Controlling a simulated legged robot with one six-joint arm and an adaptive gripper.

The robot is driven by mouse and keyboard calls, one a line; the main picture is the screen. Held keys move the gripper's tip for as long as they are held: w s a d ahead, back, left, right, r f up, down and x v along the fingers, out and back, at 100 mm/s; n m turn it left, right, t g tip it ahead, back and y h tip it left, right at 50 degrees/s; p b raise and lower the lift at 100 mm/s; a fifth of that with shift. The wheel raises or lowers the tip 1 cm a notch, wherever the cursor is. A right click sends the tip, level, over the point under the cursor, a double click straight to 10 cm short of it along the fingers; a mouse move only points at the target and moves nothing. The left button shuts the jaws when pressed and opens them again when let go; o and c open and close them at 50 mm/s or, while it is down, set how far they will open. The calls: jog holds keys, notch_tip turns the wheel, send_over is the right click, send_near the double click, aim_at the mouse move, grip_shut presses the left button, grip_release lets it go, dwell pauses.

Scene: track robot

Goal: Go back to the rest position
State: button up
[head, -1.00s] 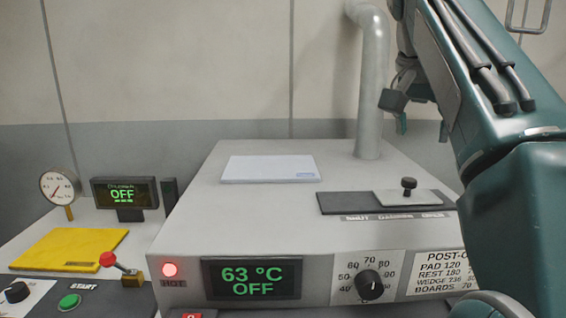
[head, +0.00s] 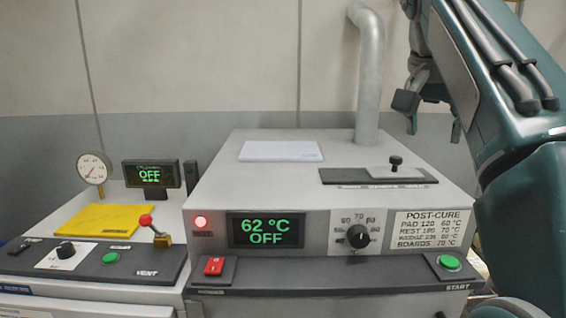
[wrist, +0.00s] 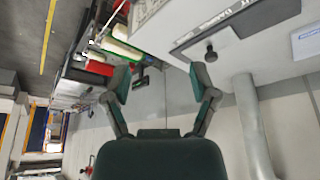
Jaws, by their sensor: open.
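My gripper (wrist: 165,82) is open and empty in the wrist view, its two fingers spread apart with nothing between them. In the head view my gripper (head: 430,117) hangs in the air at the upper right, in front of the wall and right of the grey vent pipe (head: 370,85). My green arm fills the right side of the head view and hides part of what is behind it. The oven (head: 215,165) stands below and left of the gripper, apart from it; its display (head: 266,230) reads 62 °C OFF and a red lamp (head: 201,222) is lit.
A white-blue board (head: 281,151) and a dark slot plate with a knobbed cover (head: 396,164) lie on the oven top. Left is a second machine with a yellow pad (head: 100,219), gauge (head: 93,168) and red-knobbed lever (head: 146,220). The wrist view shows a cluttered shelf (wrist: 110,55).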

jog(key=s+a+f+n+y, duration=0.1)
jog(key=s+f, duration=0.4)
jog(key=f, duration=0.6)
jog(key=s+a+f+n+t+y, duration=0.1)
jog(key=s+a+f+n, duration=0.2)
jog(key=f, duration=0.7)
jog(key=s+a+f+n+t+y, duration=0.1)
jog(key=s+a+f+n, duration=0.2)
jog(key=s+f, duration=0.6)
notch_tip(320, 180, down, 3)
jog(key=shift+r+n, duration=0.15)
jog(key=shift+n, duration=0.75)
dwell(0.6)
